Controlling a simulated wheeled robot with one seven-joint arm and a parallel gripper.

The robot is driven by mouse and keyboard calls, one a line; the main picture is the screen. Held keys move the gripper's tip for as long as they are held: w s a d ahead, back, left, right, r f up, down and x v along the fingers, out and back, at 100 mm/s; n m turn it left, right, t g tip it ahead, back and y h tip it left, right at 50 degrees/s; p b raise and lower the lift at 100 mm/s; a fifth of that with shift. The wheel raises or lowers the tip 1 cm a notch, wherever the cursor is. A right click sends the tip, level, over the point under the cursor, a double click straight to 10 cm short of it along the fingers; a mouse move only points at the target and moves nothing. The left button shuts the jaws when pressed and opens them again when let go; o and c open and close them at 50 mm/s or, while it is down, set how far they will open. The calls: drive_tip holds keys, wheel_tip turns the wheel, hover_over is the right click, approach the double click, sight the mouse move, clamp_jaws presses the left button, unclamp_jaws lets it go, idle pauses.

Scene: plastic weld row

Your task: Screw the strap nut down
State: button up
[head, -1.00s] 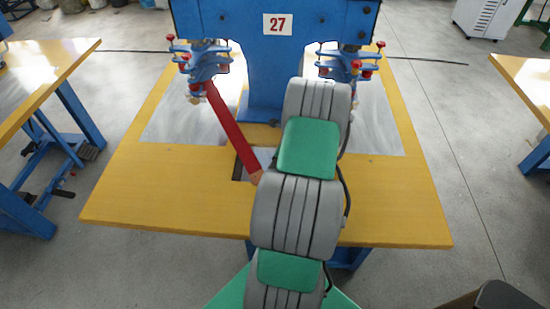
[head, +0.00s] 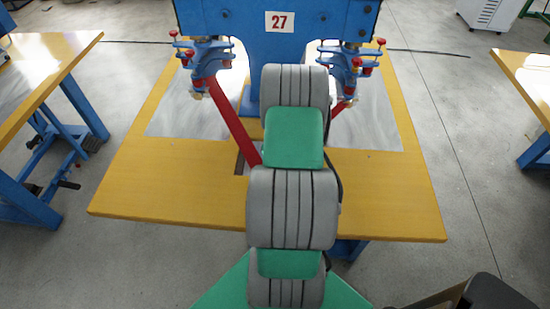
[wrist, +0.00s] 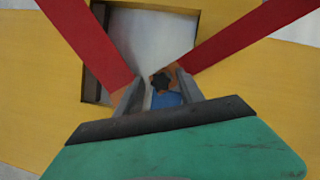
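In the wrist view, a dark star-shaped strap nut (wrist: 161,81) sits on an orange-brown strap end, where the left red strap (wrist: 95,45) and right red strap (wrist: 240,35) converge. My gripper (wrist: 159,77) has its two grey fingers apart, one on each side of the nut, with visible gaps. I cannot tell its height above the nut. In the head view the left strap (head: 232,120) runs from the machine down behind my arm, and a short piece of the right strap (head: 340,109) shows. My arm hides the nut and gripper there.
The blue machine marked 27 (head: 250,45) stands over the yellow table (head: 170,190). Clamp heads hang at left (head: 205,58) and right (head: 347,65). A rectangular opening (wrist: 145,40) lies beyond the nut. The table's front left and right areas are clear.

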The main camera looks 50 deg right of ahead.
drive_tip(key=n, duration=0.1)
drive_tip(key=n+y+b, duration=0.1)
drive_tip(key=n, duration=0.1)
drive_tip(key=shift+s+d+f+n+t+b, duration=0.15)
drive_tip(key=shift+d+f+n+t+b, duration=0.15)
drive_tip(key=shift+n, duration=0.1)
drive_tip(key=n+y+b, duration=0.1)
drive_tip(key=n+y, duration=0.1)
drive_tip(key=n, duration=0.2)
drive_tip(key=shift+n+b, duration=0.3)
drive_tip(key=n+y, duration=0.1)
drive_tip(key=n, duration=0.1)
drive_tip(key=n+g+y+b, duration=0.1)
drive_tip(key=n, duration=0.2)
drive_tip(key=shift+w+d+n, duration=0.15)
drive_tip(key=shift+w+n, duration=0.05)
drive_tip(key=shift+n, duration=0.1)
drive_tip(key=shift+n+g+y+b, duration=0.3)
drive_tip(key=shift+n+g+b, duration=0.15)
drive_tip(key=shift+n, duration=0.55)
drive_tip(key=shift+r+n, duration=0.25)
drive_tip(key=shift+n, duration=0.35)
drive_tip(key=shift+r, duration=0.1)
drive_tip(key=shift+p, duration=0.4)
drive_tip(key=shift+c, duration=0.5)
